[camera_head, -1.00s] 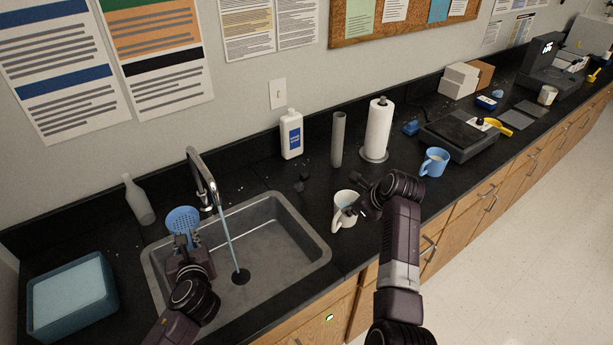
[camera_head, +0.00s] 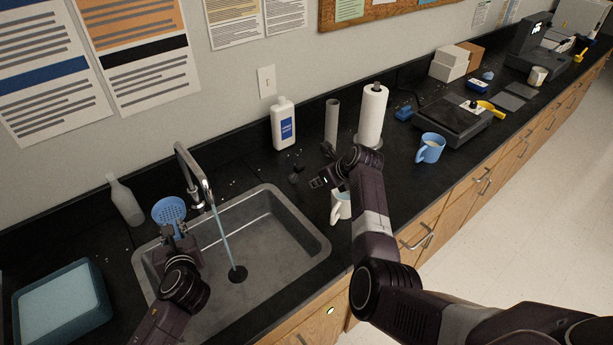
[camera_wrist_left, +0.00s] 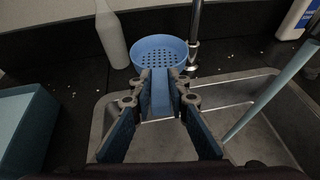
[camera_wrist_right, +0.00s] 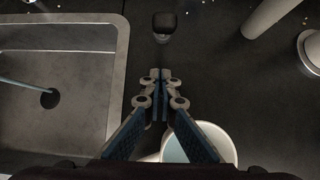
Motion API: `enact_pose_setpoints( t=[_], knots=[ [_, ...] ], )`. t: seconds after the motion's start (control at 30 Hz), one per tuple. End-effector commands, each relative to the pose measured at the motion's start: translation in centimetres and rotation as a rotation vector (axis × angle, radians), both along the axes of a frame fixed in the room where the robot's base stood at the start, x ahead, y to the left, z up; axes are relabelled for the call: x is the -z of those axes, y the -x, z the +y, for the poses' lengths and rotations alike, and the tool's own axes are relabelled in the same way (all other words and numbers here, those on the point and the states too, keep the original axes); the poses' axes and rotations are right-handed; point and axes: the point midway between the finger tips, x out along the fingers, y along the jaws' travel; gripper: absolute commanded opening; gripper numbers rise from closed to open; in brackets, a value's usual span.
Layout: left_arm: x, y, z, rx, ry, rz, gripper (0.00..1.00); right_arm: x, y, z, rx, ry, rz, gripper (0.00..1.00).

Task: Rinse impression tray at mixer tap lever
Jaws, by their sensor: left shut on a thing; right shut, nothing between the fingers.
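The blue perforated impression tray (camera_head: 169,210) is held by its handle in my left gripper (camera_head: 177,232), above the sink's back left corner; it also shows in the left wrist view (camera_wrist_left: 158,50). The chrome tap (camera_head: 199,180) runs a stream of water (camera_head: 227,243) into the sink, to the right of the tray; the tray is apart from the stream. A small dark upright piece (camera_head: 296,174), perhaps the tap lever, stands on the counter right of the sink. My right gripper (camera_head: 317,184) is shut and empty, close to that piece, which shows ahead of its fingertips (camera_wrist_right: 164,25).
A white mug (camera_head: 339,207) stands beneath my right gripper. A white bottle (camera_head: 283,125), grey tube (camera_head: 332,120) and paper towel roll (camera_head: 372,117) stand behind.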

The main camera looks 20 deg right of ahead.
Motion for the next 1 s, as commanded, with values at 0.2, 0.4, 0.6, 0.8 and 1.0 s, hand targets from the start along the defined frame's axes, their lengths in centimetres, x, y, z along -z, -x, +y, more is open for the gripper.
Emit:
enact_pose_setpoints(
  t=[0.2,0.4,0.6,0.8,1.0],
  knots=[
    [3.5,0.0,0.0,0.0,0.0,-0.002,0.0,1.9,-1.1,0.3,0.001,0.001,-0.003,0.0],
    [6.0,0.0,0.0,0.0,0.0,-0.002,0.0,1.7,-2.7,0.8,-0.001,0.002,-0.005,0.0],
    [7.7,0.0,0.0,0.0,0.0,-0.002,0.0,0.8,-4.0,1.3,0.001,0.001,-0.003,0.0],
    [8.4,0.0,0.0,0.0,0.0,-0.002,0.0,0.2,-4.7,1.6,0.0,0.002,-0.001,0.0],
    [8.4,0.0,0.0,0.0,0.0,-0.002,0.0,0.0,-4.7,1.6,0.001,0.001,-0.001,0.0]
  ],
)
